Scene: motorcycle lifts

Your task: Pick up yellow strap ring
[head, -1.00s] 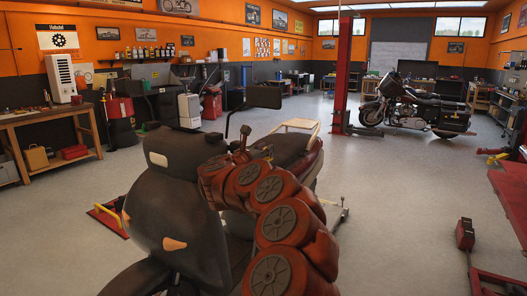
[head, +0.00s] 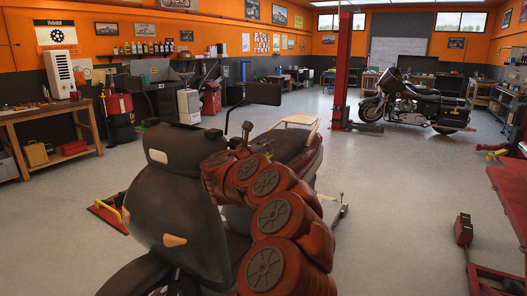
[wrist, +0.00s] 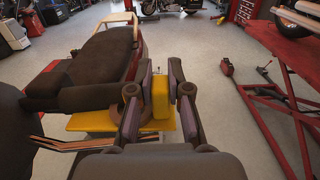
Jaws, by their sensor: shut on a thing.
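A yellow piece, which I take to be the strap ring (wrist: 156,98), sits between the fingers of my gripper (wrist: 162,84) in the wrist view. The fingers are shut on it from left and right. A second yellow part (wrist: 98,122) shows lower left, behind the left finger; I cannot tell whether the two are joined. The dark seat of a motorcycle (wrist: 98,62) lies just left of the gripper. In the head view my red arm reaches over the same motorcycle (head: 172,195), and the strap ring cannot be made out there.
The motorcycle's mirror (head: 263,94) stands up beyond the arm. A red lift post (head: 341,75) and another motorcycle (head: 415,102) are farther back. A red lift frame (wrist: 285,75) stands at right. Grey floor (head: 395,190) is open between.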

